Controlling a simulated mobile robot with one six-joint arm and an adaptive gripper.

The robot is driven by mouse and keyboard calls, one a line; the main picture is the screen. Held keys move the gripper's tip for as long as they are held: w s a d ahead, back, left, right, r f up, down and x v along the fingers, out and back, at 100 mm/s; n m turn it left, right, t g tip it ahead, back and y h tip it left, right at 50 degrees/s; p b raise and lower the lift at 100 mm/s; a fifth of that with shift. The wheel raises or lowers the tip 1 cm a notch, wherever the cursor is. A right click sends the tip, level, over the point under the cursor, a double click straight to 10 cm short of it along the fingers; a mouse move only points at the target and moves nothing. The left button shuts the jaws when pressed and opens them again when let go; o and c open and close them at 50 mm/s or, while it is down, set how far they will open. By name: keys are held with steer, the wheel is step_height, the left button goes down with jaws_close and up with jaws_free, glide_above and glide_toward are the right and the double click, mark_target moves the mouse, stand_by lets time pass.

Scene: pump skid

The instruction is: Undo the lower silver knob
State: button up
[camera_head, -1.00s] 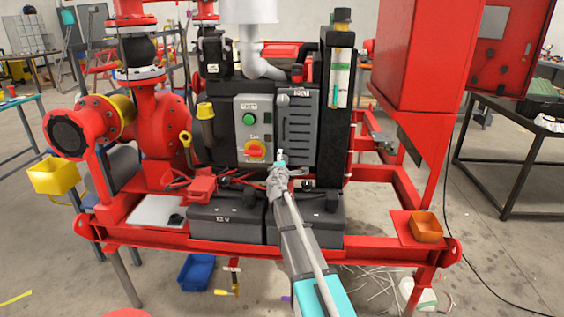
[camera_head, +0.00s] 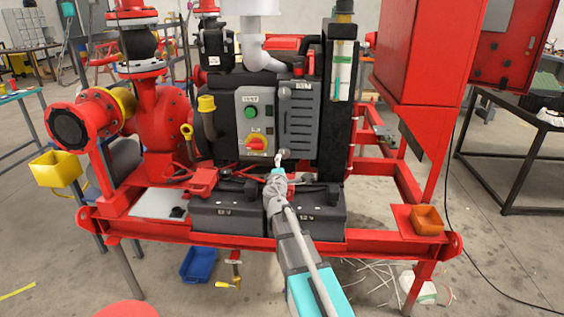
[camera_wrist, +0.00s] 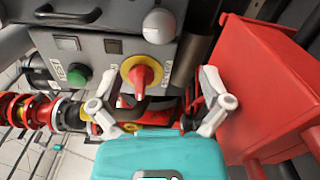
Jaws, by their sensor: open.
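The lower silver knob (camera_head: 286,154) sits at the bottom left of the grey louvred panel (camera_head: 300,118), just above my gripper's end in the head view. In the wrist view the silver knob (camera_wrist: 160,25) is a round, shiny ball at the top, beyond the fingertips. The upper silver knob (camera_head: 285,92) is higher on the same panel. My gripper (camera_wrist: 157,76) is open and empty, its two fingers spread apart. In the head view my gripper (camera_head: 277,167) is small, points at the panel and seems apart from the knob.
The control box with its green button (camera_head: 250,112) and red-and-yellow rotary switch (camera_head: 256,144) is left of the panel. In the wrist view the red switch (camera_wrist: 140,76) appears between the fingers. Black batteries (camera_head: 228,215) stand below. A red cabinet (camera_head: 420,55) is at right.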

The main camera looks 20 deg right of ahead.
steer(key=shift+v, duration=1.1)
steer(key=shift+s, duration=0.1)
